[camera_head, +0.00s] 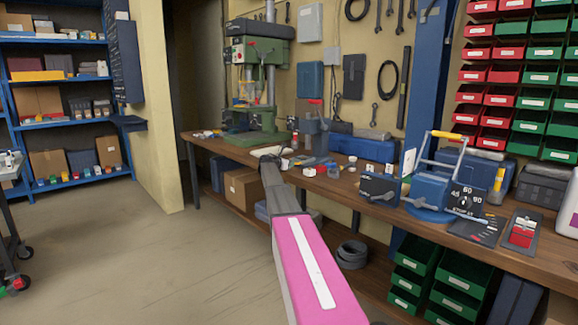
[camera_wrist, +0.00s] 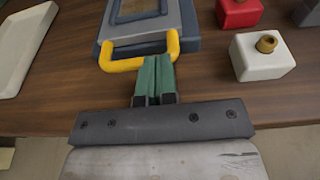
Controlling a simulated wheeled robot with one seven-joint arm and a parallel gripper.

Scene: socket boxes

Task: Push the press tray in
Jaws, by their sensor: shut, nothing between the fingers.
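The press tray (camera_wrist: 186,15), grey-blue with a wooden-looking inset, shows at the top of the wrist view. Its yellow U-shaped handle (camera_wrist: 125,49) faces my gripper. My gripper (camera_wrist: 153,60) is shut and empty, its green fingers side by side at the front bar of the handle. The fingertips overlap the bar in the picture; I cannot tell whether they touch it. In the head view my arm reaches to the bench, and I cannot make out the tray clearly there.
A red block (camera_wrist: 239,13) and a white block with a brass knob (camera_wrist: 262,57) stand right of the tray. A pale shallow tray (camera_wrist: 22,45) lies at left. A green drill press (camera_head: 258,75) stands on the workbench (camera_head: 385,222). A blue bender (camera_head: 428,190) stands farther right.

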